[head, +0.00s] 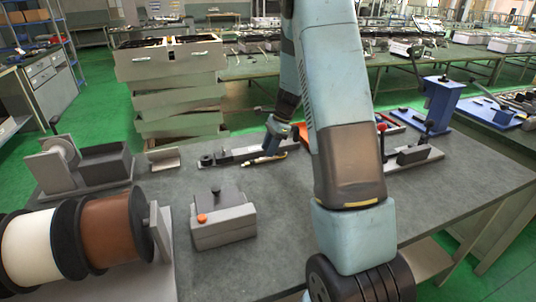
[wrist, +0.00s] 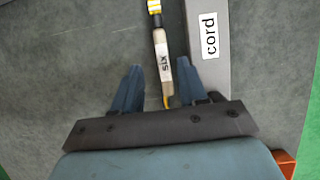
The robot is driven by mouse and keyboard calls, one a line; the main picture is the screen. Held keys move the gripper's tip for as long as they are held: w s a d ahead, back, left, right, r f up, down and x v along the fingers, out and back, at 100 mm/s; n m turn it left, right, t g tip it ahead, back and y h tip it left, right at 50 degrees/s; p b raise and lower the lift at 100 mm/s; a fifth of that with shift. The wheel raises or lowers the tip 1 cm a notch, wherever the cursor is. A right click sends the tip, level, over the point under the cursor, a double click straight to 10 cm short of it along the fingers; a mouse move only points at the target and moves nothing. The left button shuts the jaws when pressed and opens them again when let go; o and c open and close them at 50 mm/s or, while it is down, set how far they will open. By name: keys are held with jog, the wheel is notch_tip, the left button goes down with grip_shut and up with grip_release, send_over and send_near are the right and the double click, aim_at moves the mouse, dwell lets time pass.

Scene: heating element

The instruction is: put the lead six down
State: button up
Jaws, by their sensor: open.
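The lead six (wrist: 163,62) shows in the wrist view as a slim pale piece marked "six", with a yellow-striped end at the top and a yellow wire at its lower end. It lies on the grey table top beside a grey strip labelled "cord" (wrist: 209,45). My gripper (wrist: 150,72) is open, its two blue fingers on either side of the lead's lower end, with gaps between. In the head view my gripper (head: 272,140) is low over the table near the grey fixture strip, and the lead (head: 264,158) shows as a thin yellowish piece just below it.
A grey box with an orange knob (head: 222,217) stands nearer on the table. Large wire spools (head: 105,230) are at the left, a clamp fixture (head: 412,155) and a blue press (head: 440,103) at the right. Bare table lies right of the grey box.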

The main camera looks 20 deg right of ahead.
jog(key=v, duration=0.8)
jog(key=s+a+r+n, duration=0.35)
jog(key=s+r, duration=0.25)
jog(key=r, duration=0.3)
jog(key=s+a+r+n+t+h, duration=0.1)
jog(key=s+a+r+n+t, duration=0.1)
jog(key=s, duration=0.7)
jog(key=s+a+r+n+t+h, duration=0.1)
jog(key=s+r+n+h, duration=0.1)
jog(key=s+r+n, duration=0.2)
jog(key=s+a+r+n+t+h, duration=0.1)
jog(key=s+a+r+n+t, duration=0.1)
jog(key=s+n, duration=0.6)
jog(key=s+r, duration=0.1)
jog(key=s, duration=0.5)
jog(key=shift+s+a+r+t, duration=0.25)
jog(key=shift+s+a+t, duration=0.05)
jog(key=shift+s+n, duration=0.15)
jog(key=shift+n, duration=0.1)
jog(key=shift+c, duration=1)
jog(key=shift+a, duration=0.2)
